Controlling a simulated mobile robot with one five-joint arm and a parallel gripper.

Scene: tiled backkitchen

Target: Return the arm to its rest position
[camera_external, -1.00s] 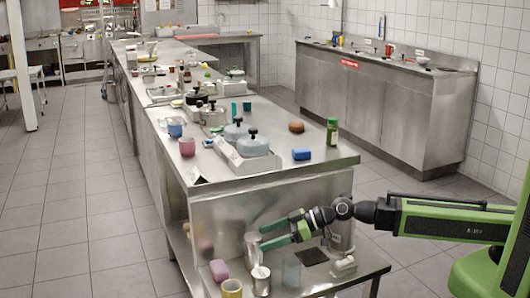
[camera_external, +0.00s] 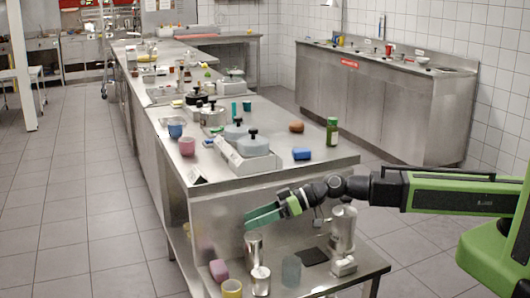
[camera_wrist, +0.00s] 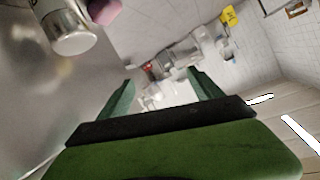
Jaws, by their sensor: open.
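My gripper (camera_external: 262,217) is green and sits above the low steel side table (camera_external: 325,282) in the external view. Its fingers point left and stand apart, with nothing between them. A metal can (camera_external: 253,247) stands below the fingertips, apart from them. In the wrist view my gripper (camera_wrist: 160,95) shows two green fingers spread wide with free space between. A metal can (camera_wrist: 68,28) and part of a pink object (camera_wrist: 103,10) lie at the upper left of that view.
The low table also holds a pink block (camera_external: 219,270), a yellow cup (camera_external: 231,288), a clear glass (camera_external: 291,270) and a metal dispenser (camera_external: 343,240). The long steel counter (camera_external: 290,176) stands behind my gripper. The tiled floor at left is clear.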

